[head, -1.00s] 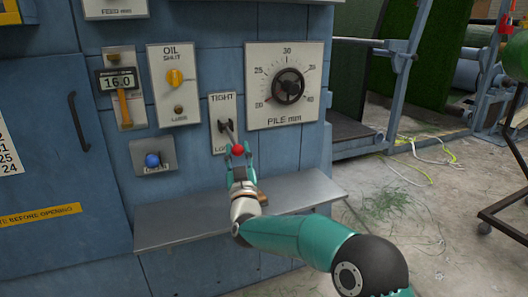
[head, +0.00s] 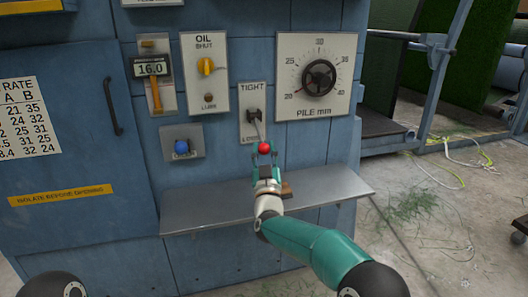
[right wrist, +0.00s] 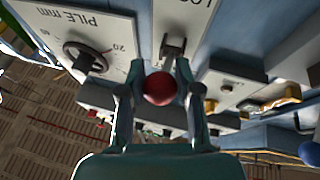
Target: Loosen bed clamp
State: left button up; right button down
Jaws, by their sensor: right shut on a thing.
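The bed clamp lever (head: 259,130) comes out of a slot in a pale plate (head: 245,96) marked TIGHT at the top; the lower word is partly hidden. The lever slants down, and its red ball knob (head: 265,148) is level with the plate's lower edge. My right gripper (head: 264,157) is shut on the red knob from the front. In the right wrist view the knob (right wrist: 159,88) sits between the two fingers (right wrist: 158,95). My left gripper is out of view.
The PILE mm dial (head: 319,76) is right of the lever. The OIL panel (head: 206,70) and a blue knob (head: 182,147) are left. Pale cords (head: 440,180) lie on the floor.

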jog(key=shift+a+f, duration=0.3)
jog(key=shift+f, duration=0.15)
jog(key=c, duration=0.8)
grip_release()
jog(key=shift+d+r, duration=0.15)
jog(key=shift+r, duration=0.05)
jog(key=shift+s, duration=0.2)
jog(key=v, duration=1.1)
jog(key=shift+s+f, duration=0.25)
jog(key=shift+s, duration=0.1)
jog(key=shift+d, duration=0.15)
